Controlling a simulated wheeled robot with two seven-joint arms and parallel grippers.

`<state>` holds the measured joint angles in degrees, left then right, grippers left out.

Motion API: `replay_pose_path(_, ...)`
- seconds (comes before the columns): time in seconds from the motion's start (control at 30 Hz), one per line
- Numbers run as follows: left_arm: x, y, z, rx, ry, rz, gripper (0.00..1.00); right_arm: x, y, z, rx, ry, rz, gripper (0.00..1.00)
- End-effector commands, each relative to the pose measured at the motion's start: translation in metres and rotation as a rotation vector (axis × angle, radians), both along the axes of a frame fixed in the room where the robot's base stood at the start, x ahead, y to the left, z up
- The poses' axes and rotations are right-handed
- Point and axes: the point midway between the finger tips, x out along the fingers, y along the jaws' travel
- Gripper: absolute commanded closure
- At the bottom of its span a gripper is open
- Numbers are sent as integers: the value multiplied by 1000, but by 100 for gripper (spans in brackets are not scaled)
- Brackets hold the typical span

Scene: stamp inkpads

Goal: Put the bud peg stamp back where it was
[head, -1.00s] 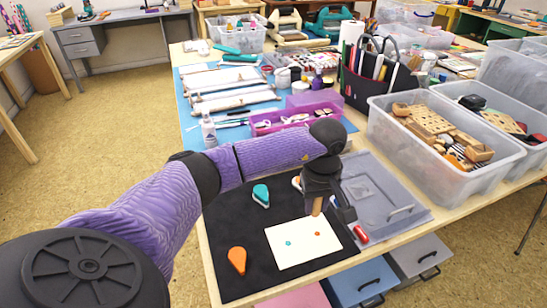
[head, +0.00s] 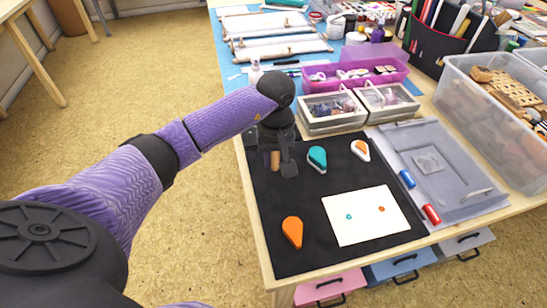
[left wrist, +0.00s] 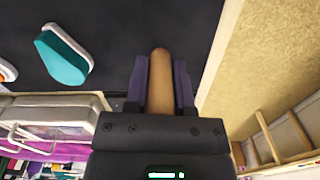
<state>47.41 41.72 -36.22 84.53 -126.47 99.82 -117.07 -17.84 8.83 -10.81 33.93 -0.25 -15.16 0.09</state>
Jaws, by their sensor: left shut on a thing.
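My left gripper (head: 276,165) is shut on the bud peg stamp, a small wooden peg (head: 275,160), over the far left corner of the black mat (head: 265,210). In the left wrist view the peg (left wrist: 161,80) stands between the two fingers (left wrist: 161,85). Whether its lower end touches the mat cannot be told. A white card (head: 365,225) on the mat bears a teal print (head: 348,216) and an orange print (head: 381,209). My right gripper is not in view.
A teal inkpad (head: 317,159) lies right of the gripper, with a white-and-orange one (head: 361,150) beyond it and an orange one (head: 292,231) nearer. Clear-lidded boxes (head: 333,111) stand behind the mat. Red (head: 431,214) and blue (head: 407,178) cylinders lie at right.

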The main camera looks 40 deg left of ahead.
Motion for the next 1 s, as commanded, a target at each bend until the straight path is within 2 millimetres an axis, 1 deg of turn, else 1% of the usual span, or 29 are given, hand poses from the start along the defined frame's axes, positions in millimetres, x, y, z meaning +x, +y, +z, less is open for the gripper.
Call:
replay_pose_path(0.03,0,0,-13,-2,4,0,100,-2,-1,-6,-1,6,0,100)
replay_pose_path(0.07,0,0,-14,-1,2,0,100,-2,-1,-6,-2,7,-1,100)
replay_pose_path(0.23,0,0,-11,1,-1,0,100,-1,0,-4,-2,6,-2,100)
replay_pose_path(0.37,0,0,-15,0,0,0,100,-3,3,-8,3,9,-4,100)
replay_pose_path(0.4,0,0,-15,0,0,0,65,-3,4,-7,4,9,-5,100)
replay_pose_path(0.47,0,0,-14,-1,-1,0,52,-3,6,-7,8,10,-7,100)
replay_pose_path(0.5,0,0,-14,-1,-1,0,44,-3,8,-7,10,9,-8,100)
replay_pose_path(0.53,0,0,-14,-1,-1,0,38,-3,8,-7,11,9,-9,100)
replay_pose_path(0.57,0,0,-14,-1,-1,0,34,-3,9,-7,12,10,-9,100)
replay_pose_path(0.83,0,0,-11,-1,-1,0,34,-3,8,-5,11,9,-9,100)
replay_pose_path(0.93,1,0,5,0,-5,0,34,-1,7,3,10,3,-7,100)
replay_pose_path(0.97,1,1,13,2,-5,1,34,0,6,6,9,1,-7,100)
replay_pose_path(1.0,1,0,25,1,-7,0,34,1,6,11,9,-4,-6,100)
